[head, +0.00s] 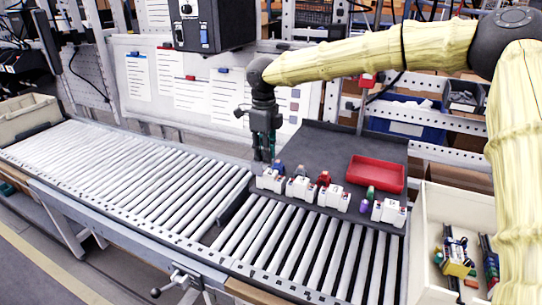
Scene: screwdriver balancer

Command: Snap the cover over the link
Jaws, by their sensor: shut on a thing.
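My gripper (264,158) points down at the left end of a row of white blocks on the dark grey mat. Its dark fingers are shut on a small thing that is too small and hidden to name. The leftmost white block (269,182) is just below the fingertips; I cannot tell whether they touch. More white blocks (300,188), (333,198) and (388,213) stand to its right. Small coloured pieces are beside them: blue (279,167), red (323,178), green (370,192) and purple (364,206). I cannot tell which pieces are the cover and the link.
A roller conveyor (130,180) runs in front and to the left, clear. A cream bin (436,215) with coloured parts stands at the right. A whiteboard (225,95) stands behind.

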